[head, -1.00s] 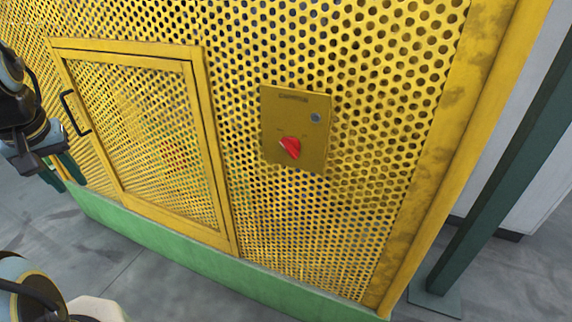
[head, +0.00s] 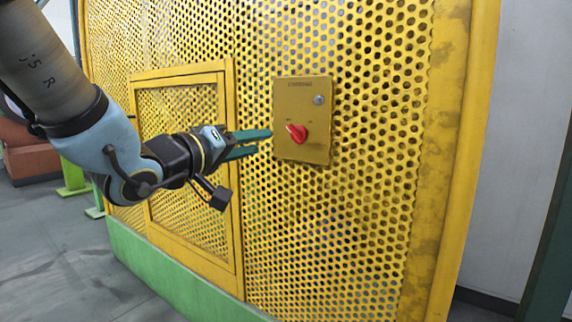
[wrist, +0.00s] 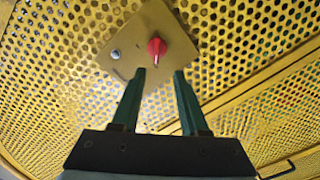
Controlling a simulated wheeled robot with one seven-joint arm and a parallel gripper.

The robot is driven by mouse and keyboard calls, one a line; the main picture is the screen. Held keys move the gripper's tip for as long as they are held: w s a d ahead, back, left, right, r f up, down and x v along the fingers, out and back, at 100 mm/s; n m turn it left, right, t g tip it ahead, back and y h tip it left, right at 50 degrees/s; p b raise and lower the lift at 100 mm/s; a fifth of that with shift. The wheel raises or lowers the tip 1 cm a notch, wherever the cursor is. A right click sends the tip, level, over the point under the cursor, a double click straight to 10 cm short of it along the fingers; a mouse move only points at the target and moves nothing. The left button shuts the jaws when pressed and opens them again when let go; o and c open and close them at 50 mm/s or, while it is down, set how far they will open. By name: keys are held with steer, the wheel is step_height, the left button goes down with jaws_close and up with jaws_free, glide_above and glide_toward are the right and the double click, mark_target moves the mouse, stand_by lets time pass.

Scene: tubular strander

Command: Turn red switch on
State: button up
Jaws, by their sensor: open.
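The red switch (head: 297,133) is a rotary knob on a yellow control plate (head: 302,95) fixed to the perforated yellow guard. In the head view its pointer tilts to the upper left. In the wrist view the red switch (wrist: 156,48) shows just beyond the fingertips, between their lines. My gripper (head: 268,143) is open and empty, with green fingers aimed at the switch from the left. The fingers look apart from the switch. In the wrist view my gripper (wrist: 158,73) has a clear gap between its fingers.
A small round grey button (head: 319,100) sits above the switch on the plate. A framed mesh door (head: 228,180) is left of the plate, behind my arm. A green base (head: 175,285) runs along the guard's bottom. The guard right of the plate is clear.

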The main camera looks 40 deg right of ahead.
mark_target(292, 135)
steer(key=p+x, duration=0.6)
steer(key=x, duration=0.1)
steer(key=p+x, duration=0.3)
steer(key=shift+s+d+r, duration=0.15)
steer(key=shift+s+d, duration=0.1)
steer(key=shift+d, duration=0.2)
jaws_close()
stand_by(0.3)
stand_by(0.4)
